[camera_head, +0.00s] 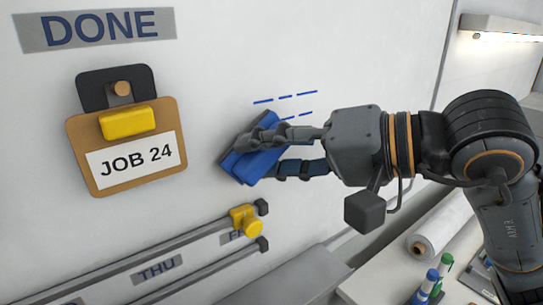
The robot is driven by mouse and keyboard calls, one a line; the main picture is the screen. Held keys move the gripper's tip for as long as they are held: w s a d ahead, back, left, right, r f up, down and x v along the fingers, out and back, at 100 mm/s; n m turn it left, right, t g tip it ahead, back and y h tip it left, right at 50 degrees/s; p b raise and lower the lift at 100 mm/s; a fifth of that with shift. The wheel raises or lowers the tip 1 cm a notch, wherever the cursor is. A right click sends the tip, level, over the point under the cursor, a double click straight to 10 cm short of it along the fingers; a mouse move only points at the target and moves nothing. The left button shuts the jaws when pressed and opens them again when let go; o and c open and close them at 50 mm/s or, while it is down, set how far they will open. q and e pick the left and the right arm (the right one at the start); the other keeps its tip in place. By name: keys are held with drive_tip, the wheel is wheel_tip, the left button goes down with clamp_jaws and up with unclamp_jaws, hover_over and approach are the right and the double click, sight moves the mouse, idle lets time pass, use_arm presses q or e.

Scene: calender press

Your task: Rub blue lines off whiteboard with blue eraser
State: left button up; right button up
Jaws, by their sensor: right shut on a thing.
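The whiteboard (210,70) fills the left and middle of the view. Short blue lines (285,98) show on it in the middle, just above my right gripper. The blue eraser (247,166) is at the board below and left of these lines. My right gripper (262,152) comes in from the right and is shut on the eraser, with its fingers across it. The eraser is tilted in the picture and looks close to or against the board; I cannot tell if it touches. Part of the board behind the eraser and fingers is hidden. My left gripper is not in view.
A clipboard reading JOB 24 (130,160) hangs left under a DONE label (95,30). Rails with a yellow clip (246,221) run along the lower left. A bench at lower right holds a white roll (435,232) and markers (425,285). A lit shelf (500,30) is upper right.

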drive_tip(key=shift+w+a, duration=0.3)
drive_tip(key=shift+w, duration=0.15)
